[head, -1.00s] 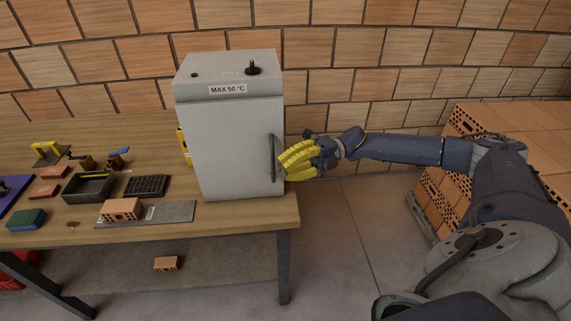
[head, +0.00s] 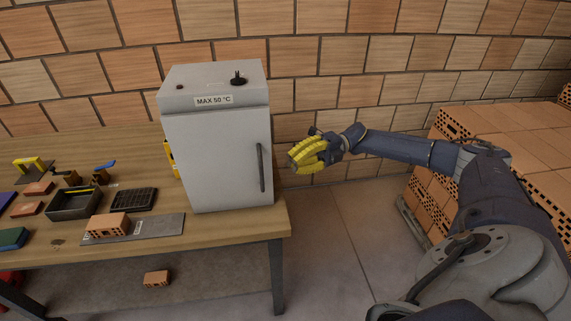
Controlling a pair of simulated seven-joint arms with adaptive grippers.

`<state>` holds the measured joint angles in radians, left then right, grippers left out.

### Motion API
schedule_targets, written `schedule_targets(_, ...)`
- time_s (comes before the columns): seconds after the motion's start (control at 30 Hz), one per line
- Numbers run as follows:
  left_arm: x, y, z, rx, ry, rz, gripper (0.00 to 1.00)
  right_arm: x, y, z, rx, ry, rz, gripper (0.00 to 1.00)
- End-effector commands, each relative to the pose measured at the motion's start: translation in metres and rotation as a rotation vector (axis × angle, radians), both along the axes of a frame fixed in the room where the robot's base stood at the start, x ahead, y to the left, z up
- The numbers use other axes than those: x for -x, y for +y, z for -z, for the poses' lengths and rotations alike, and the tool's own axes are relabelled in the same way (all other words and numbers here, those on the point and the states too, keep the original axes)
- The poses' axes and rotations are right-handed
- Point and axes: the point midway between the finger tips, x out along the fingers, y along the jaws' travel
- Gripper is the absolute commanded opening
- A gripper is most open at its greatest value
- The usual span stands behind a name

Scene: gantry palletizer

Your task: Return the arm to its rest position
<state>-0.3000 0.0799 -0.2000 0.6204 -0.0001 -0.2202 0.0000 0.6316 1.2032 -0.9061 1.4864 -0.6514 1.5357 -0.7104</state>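My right gripper (head: 306,156), with yellow fingers, hangs in the air to the right of the grey cabinet (head: 215,150), apart from its handle (head: 262,167). My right arm (head: 395,149) reaches in from the right of the head view. The fingers are seen from the side and overlap, so I cannot tell whether they are open or shut. No object shows in them. The cabinet door is shut. My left gripper is not in view.
The cabinet stands on a wooden table (head: 235,223) with a black bin (head: 74,204), a dark grid tray (head: 134,199) and a brick (head: 108,224) on a grey plate. A brick stack (head: 530,137) stands behind my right arm. A loose brick (head: 157,279) lies below the table.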

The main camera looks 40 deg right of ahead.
Motion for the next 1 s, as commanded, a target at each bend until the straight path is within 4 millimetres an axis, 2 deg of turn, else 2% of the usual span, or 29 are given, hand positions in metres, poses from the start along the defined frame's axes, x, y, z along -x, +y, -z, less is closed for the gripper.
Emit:
schedule_targets(0.2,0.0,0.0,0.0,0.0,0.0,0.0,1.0,-0.004,-0.004,0.002,0.008,0.019,0.011,0.0)
schedule_targets(0.33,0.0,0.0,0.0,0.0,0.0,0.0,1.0,-0.023,-0.009,0.013,0.05,0.038,0.097,0.0)
schedule_targets(0.43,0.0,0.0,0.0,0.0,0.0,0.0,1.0,-0.058,-0.032,0.022,0.091,0.054,0.252,0.0)
schedule_targets(0.57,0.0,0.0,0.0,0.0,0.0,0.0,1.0,-0.121,-0.066,0.036,0.09,0.078,0.499,0.0)
schedule_targets(0.67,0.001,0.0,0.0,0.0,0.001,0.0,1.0,-0.161,-0.091,0.065,0.061,0.136,0.692,0.0)
schedule_targets(0.77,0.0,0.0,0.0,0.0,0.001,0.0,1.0,-0.191,-0.115,0.113,0.018,0.232,0.887,0.0)
schedule_targets(0.8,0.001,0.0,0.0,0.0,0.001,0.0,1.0,-0.198,-0.125,0.136,0.001,0.277,0.963,0.0)
schedule_targets(0.87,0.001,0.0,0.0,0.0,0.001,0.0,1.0,-0.203,-0.138,0.173,-0.023,0.348,1.068,0.0)
schedule_targets(0.9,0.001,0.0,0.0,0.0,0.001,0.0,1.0,-0.204,-0.145,0.198,-0.038,0.396,1.132,0.0)
schedule_targets(0.97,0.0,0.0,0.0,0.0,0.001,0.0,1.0,-0.2,-0.153,0.235,-0.055,0.467,1.218,0.0)
schedule_targets(1.0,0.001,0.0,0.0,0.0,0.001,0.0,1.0,-0.195,-0.158,0.261,-0.064,0.515,1.27,0.0)
